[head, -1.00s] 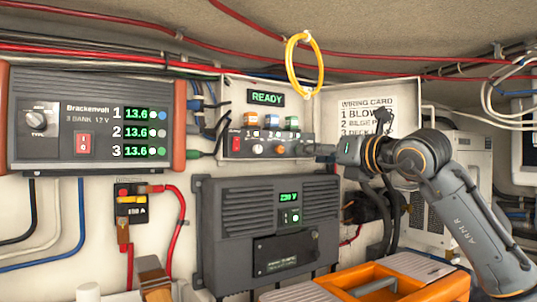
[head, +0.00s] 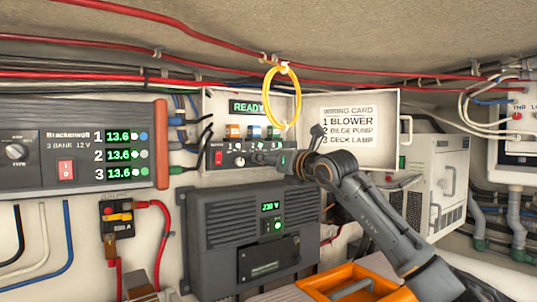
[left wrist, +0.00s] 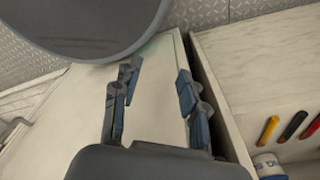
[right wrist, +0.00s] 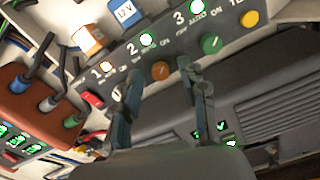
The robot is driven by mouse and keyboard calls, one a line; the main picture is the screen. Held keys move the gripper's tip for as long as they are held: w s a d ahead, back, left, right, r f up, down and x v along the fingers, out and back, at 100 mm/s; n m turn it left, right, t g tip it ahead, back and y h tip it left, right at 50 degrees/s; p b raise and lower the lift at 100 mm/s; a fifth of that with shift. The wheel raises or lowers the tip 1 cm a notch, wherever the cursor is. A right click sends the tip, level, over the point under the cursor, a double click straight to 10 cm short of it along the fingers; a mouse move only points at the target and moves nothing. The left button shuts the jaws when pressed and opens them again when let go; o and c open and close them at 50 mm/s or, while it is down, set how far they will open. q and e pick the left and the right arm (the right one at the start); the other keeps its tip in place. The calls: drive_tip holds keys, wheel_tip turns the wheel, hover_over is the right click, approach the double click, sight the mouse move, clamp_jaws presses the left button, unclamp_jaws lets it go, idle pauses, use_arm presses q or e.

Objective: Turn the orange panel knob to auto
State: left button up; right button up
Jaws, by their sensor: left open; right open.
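The orange knob (right wrist: 160,70) is on the grey switch panel (right wrist: 130,62), in the middle of the knob row under light 2. My right gripper (right wrist: 165,73) is open, with one fingertip on each side of this knob; I cannot tell whether they touch it. The knob's pointer direction is too small to read. Off, auto and on markings sit above the knobs. In the head view my right gripper (head: 262,158) reaches in front of the panel and hides the orange knob. My left gripper (left wrist: 158,80) is open and empty, away from the panel.
A pale knob (right wrist: 117,93) and a green knob (right wrist: 211,44) flank the orange one, with a red switch (right wrist: 93,99) and yellow button (right wrist: 249,18) farther out. A yellow cable loop (head: 282,97) hangs before the panel box. Its open door carries a wiring card (head: 348,130).

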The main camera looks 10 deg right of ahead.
drive_tip(key=shift+w+a+f, duration=0.1)
drive_tip(key=shift+w, duration=0.05)
clamp_jaws()
use_arm(q)
drive_tip(key=shift+s+a, duration=0.2)
drive_tip(key=shift+s, duration=0.8)
drive_tip(key=shift+w+f, duration=0.2)
drive_tip(key=shift+w, duration=0.05)
use_arm(e)
drive_tip(key=shift+n, duration=0.4)
use_arm(q)
drive_tip(key=shift+f+b, duration=0.75)
drive_tip(key=shift+b, duration=0.2)
use_arm(e)
drive_tip(key=n, duration=0.8)
unclamp_jaws()
